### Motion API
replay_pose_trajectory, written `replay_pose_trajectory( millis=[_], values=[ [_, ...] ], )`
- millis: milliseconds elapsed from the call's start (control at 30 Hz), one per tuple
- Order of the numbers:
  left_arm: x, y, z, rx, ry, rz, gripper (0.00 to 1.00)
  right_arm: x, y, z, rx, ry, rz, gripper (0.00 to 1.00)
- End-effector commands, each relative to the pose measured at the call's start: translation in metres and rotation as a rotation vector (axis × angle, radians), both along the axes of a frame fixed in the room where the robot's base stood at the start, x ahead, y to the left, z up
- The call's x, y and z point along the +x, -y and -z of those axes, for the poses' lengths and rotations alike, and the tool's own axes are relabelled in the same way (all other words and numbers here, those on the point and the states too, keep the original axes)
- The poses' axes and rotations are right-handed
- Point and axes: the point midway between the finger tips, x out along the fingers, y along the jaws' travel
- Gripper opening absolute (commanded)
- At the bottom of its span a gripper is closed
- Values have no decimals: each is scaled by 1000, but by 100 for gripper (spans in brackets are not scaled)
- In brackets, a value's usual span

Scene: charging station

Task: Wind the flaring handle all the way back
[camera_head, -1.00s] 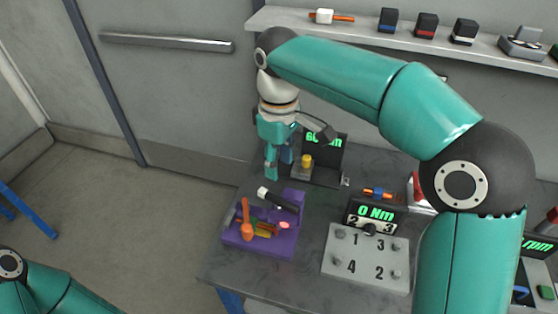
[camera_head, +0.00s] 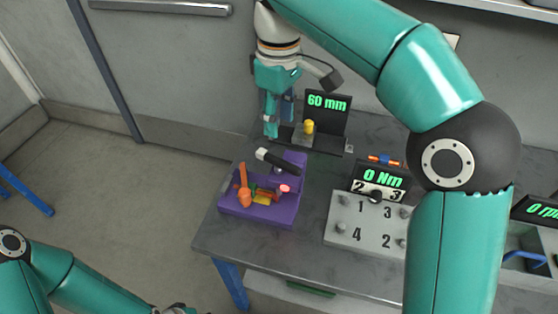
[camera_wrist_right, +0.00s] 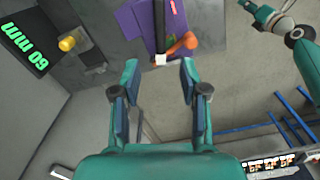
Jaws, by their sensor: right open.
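A purple fixture (camera_head: 285,216) stands on the left end of the bench. A black bar handle with a white end (camera_head: 279,161) lies across its top. I take this to be the flaring handle, though no label shows. It also shows in the right wrist view (camera_wrist_right: 160,32), with its white end toward me. My right gripper (camera_head: 278,120) points down just behind the white end, apart from it. In the right wrist view the gripper's fingers (camera_wrist_right: 158,66) are spread with nothing between them. My left gripper (camera_wrist_right: 257,10) shows only partly at the wrist view's top edge, its fingertips unclear.
A numbered grey plate (camera_head: 370,222) and a 0 Nm display (camera_head: 383,178) are to the right.

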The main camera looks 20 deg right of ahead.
Motion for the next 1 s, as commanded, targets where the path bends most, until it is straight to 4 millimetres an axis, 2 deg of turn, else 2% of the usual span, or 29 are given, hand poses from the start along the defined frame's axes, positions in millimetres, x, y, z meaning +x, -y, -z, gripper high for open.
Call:
replay_pose_trajectory(
  millis=[33,200,500,700,967,1000],
  values=[
    [0,0,7,0,0,0,40,-1,1,15,-1,-3,1,44],
    [0,0,16,0,0,0,40,-1,1,52,-1,-3,-1,44],
    [0,0,23,0,0,0,40,0,0,99,-1,-1,0,44],
    [0,0,24,0,0,0,40,0,0,110,0,0,0,44],
    [0,0,24,0,0,0,40,0,0,110,1,1,0,44],
    [0,0,24,0,0,0,40,0,0,110,1,1,0,39]
  ],
)
